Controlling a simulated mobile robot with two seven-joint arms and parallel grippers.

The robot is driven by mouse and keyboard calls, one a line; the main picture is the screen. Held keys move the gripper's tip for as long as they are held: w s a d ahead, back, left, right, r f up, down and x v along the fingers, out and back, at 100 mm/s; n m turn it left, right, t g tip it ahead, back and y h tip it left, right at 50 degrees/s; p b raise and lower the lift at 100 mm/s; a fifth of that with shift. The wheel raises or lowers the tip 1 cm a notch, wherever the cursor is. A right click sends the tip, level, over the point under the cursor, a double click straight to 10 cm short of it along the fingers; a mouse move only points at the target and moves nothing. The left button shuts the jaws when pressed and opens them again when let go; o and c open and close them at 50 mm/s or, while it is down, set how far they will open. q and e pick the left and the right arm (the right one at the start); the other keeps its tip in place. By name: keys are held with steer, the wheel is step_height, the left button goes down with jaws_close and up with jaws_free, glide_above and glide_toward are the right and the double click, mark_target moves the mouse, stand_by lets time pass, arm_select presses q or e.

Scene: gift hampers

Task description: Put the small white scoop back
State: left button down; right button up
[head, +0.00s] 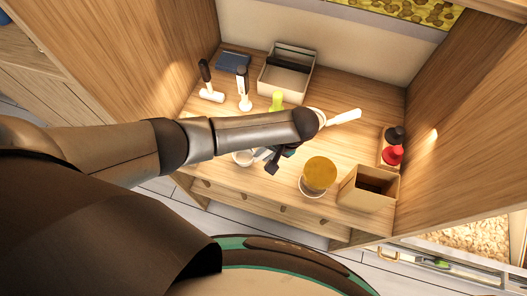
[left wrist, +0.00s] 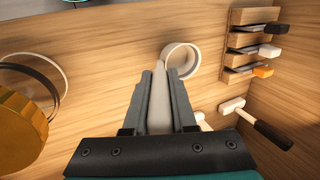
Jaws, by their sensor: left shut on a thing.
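My left gripper (head: 270,157) reaches over the wooden worktop and is shut on a pale narrow bar (left wrist: 159,100), which looks like the handle of the small white scoop. A round white cup shape (left wrist: 181,60) is just beyond the fingertips; it also shows in the head view (head: 243,158). I cannot tell whether it is joined to the bar. Another white piece with a long handle (head: 343,117) shows behind my left wrist, partly hidden by it. My right gripper is not in view.
A jar with an amber top (head: 320,173) and an open wooden box (head: 368,188) stand at the front right. Red and black-topped items (head: 392,154) stand by the right wall. A tool rack (left wrist: 237,45) stands at one side.

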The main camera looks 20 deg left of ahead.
arm_select(q)
steer(key=shift+f, duration=0.25)
stand_by(0.6)
steer(key=c, duration=0.7)
jaws_free()
steer(key=shift+o, duration=0.2)
steer(key=p+v, duration=0.3)
steer(key=v, duration=1.2)
steer(key=shift+d+r, duration=0.1)
